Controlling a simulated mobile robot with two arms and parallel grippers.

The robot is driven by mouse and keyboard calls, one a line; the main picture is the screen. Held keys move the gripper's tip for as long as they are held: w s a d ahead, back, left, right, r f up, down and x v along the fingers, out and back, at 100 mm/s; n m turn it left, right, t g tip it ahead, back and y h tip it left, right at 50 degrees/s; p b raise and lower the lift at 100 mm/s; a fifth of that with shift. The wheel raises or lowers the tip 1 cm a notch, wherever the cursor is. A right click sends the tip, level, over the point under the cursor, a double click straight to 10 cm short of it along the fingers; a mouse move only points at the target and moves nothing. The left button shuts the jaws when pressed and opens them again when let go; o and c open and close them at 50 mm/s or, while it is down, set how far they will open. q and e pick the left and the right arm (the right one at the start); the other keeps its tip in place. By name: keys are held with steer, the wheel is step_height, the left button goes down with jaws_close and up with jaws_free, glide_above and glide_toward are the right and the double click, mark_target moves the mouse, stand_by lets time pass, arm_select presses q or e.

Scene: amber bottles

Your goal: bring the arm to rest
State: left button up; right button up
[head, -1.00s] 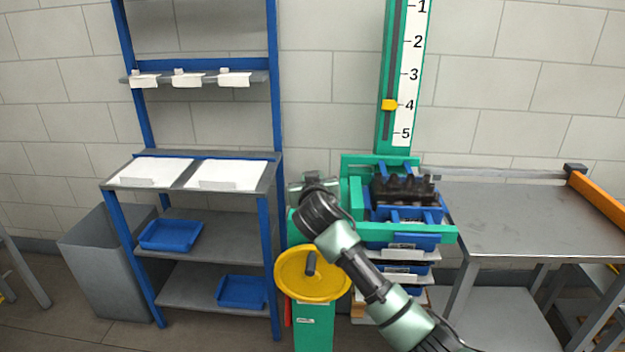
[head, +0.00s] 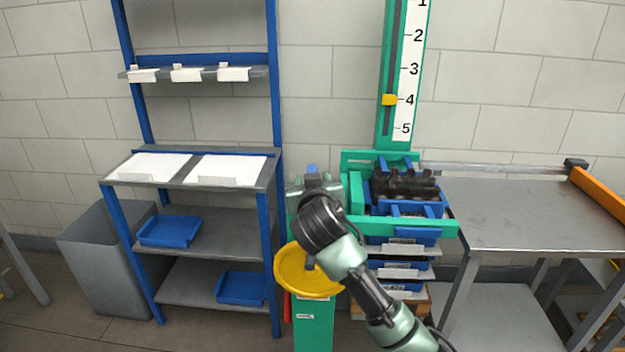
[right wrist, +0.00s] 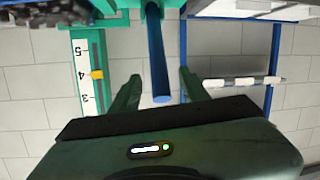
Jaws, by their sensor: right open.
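My right arm reaches in from the lower right in the head view, its dark wrist (head: 325,222) in front of the green stand. My right gripper (right wrist: 160,76) is open in the right wrist view. A blue post (right wrist: 155,50) shows between its two green fingers, with a gap on each side; I cannot tell its depth. In the head view a blue tip (head: 311,169) shows just above the wrist, and the fingers are largely hidden. My left gripper is not in view.
Dark bottles (head: 405,184) sit in a blue crate on the green stand (head: 408,228). A blue-framed shelf (head: 275,120) stands left; a grey table (head: 540,215), bare on top, stands right.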

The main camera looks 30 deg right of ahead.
steer(key=shift+s+a, duration=0.15)
steer(key=shift+s, duration=0.2)
